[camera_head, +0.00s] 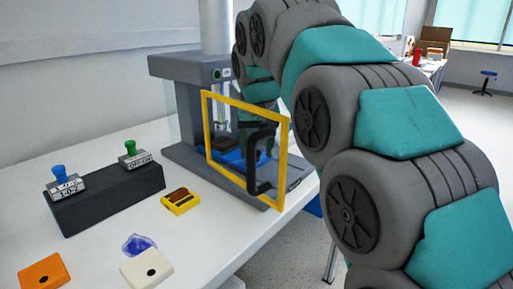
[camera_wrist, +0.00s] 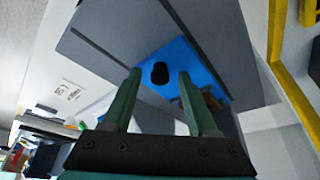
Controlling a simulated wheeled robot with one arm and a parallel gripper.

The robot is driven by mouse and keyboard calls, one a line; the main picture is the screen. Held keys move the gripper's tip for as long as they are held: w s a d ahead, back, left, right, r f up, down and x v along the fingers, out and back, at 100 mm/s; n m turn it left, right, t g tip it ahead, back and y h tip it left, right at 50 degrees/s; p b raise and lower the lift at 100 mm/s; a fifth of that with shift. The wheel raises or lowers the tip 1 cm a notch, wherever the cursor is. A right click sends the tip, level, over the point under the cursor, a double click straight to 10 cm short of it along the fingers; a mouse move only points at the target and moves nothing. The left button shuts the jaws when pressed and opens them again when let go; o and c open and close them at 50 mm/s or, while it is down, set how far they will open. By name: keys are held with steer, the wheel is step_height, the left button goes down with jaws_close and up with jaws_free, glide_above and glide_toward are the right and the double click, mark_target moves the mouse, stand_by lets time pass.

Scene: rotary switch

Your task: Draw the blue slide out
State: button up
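The blue slide (camera_head: 236,158) lies low inside the grey machine, seen through the yellow-framed door in the head view. In the wrist view the blue slide (camera_wrist: 190,62) carries a short black knob (camera_wrist: 160,73). My gripper (camera_wrist: 158,76) is open, its two green fingers apart. The knob appears in the gap between the fingertips. I cannot tell whether it is between them or just beyond, and no contact shows. A brown piece (camera_wrist: 212,100) shows beside the right finger. In the head view my fingers are largely hidden by the door and my arm.
The yellow-framed door (camera_head: 205,128) with its dark handle (camera_head: 254,165) stands close to my wrist; its yellow frame (camera_wrist: 288,78) runs along the wrist view's right side. A dark switch box (camera_head: 108,198), a yellow block (camera_head: 180,203) and smaller pieces lie on the white table to the left.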

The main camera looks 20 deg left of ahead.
jaws_close()
stand_by(1.2)
